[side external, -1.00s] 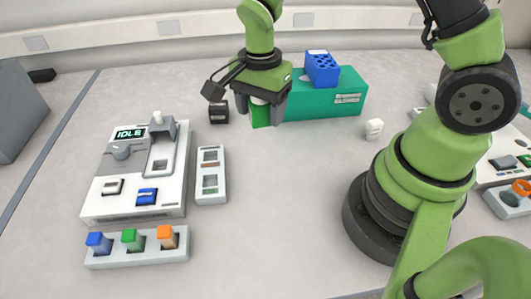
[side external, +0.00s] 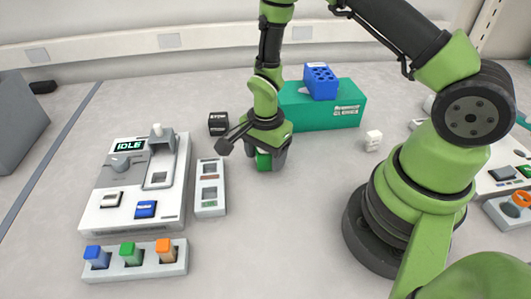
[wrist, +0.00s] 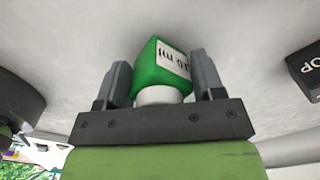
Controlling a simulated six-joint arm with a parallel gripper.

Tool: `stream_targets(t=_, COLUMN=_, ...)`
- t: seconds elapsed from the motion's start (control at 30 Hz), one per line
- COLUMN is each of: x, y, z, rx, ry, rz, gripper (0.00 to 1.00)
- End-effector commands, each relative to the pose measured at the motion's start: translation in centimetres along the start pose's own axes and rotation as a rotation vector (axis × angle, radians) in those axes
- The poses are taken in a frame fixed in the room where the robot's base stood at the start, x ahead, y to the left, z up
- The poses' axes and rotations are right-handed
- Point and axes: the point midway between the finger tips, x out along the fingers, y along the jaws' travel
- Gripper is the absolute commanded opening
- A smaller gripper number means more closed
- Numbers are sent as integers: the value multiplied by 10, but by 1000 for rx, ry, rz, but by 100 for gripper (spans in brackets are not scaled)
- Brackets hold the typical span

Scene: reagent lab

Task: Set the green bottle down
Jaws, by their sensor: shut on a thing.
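The green bottle (side external: 264,160) is a small square bottle with a white cap and a white label. My gripper (side external: 264,156) is shut on it, in front of the teal box and to the right of the white two-slot rack (side external: 210,187). In the wrist view the bottle (wrist: 158,66) sits between the two grey fingers of my gripper (wrist: 163,88), its white neck towards the palm. I cannot tell whether its base touches the table or hangs just above it.
The teal box (side external: 340,112) carries a blue perforated block (side external: 321,82). A black cube (side external: 218,123) and a small white block (side external: 373,140) stand nearby. The white IDLE machine (side external: 125,205) and a rack of coloured bottles (side external: 112,272) are left. Table below my gripper is clear.

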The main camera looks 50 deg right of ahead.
Motion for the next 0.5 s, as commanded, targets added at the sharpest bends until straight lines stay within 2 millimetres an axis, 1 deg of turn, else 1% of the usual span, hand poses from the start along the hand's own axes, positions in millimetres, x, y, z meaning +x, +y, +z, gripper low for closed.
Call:
stream_targets(t=0.2, x=2, y=0, z=0, rx=0, ry=0, rz=1, gripper=39)
stream_targets(t=0.23, x=3, y=0, z=0, rx=0, ry=0, rz=1, gripper=64)
stream_targets(t=0.33, x=2, y=0, z=0, rx=0, ry=0, rz=1, gripper=87)
stream_targets(t=0.5, x=2, y=0, z=0, rx=0, ry=0, rz=0, gripper=88)
